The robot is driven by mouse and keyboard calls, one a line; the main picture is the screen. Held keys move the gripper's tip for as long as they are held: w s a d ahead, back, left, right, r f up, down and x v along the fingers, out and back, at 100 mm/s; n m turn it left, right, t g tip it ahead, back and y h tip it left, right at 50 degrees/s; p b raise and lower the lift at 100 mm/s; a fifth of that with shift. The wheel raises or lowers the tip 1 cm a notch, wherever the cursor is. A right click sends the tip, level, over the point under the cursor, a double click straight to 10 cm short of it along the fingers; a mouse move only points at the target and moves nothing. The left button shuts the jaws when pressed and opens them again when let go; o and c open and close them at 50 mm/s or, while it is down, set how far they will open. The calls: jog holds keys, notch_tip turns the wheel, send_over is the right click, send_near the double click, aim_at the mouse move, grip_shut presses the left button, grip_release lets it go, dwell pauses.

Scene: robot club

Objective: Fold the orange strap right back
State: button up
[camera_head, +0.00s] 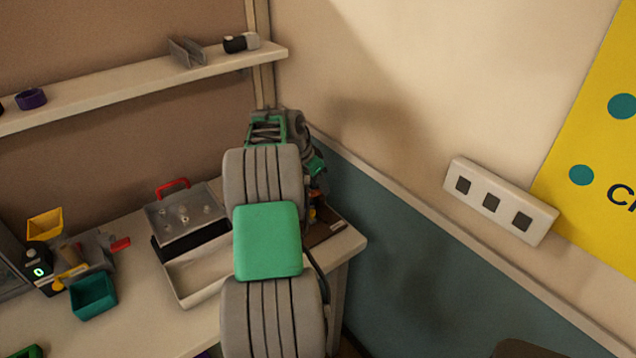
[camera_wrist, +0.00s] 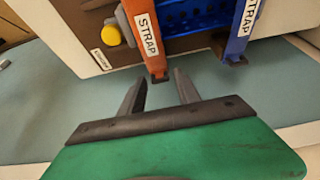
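The orange strap (camera_wrist: 147,38), printed STRAP, hangs over the edge of a dark board in the wrist view, with a dark tip at its lower end. A blue strap (camera_wrist: 243,30) lies to its right, with a blue slotted part (camera_wrist: 195,18) between them. My gripper (camera_wrist: 160,74) is open and empty. Its two fingertips are apart, just below and to either side of the orange strap's lower end; I cannot tell whether they touch it. In the head view my arm hides the gripper and most of the straps.
A yellow knob (camera_wrist: 111,35) sits close left of the orange strap. In the head view, a toolbox (camera_head: 188,214) with a red handle and a pale tray (camera_head: 190,290) stand left of my arm. A teal bin (camera_head: 93,296) is farther left. The wall (camera_head: 400,110) is close on the right.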

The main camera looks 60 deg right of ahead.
grip_shut()
dwell(1.2)
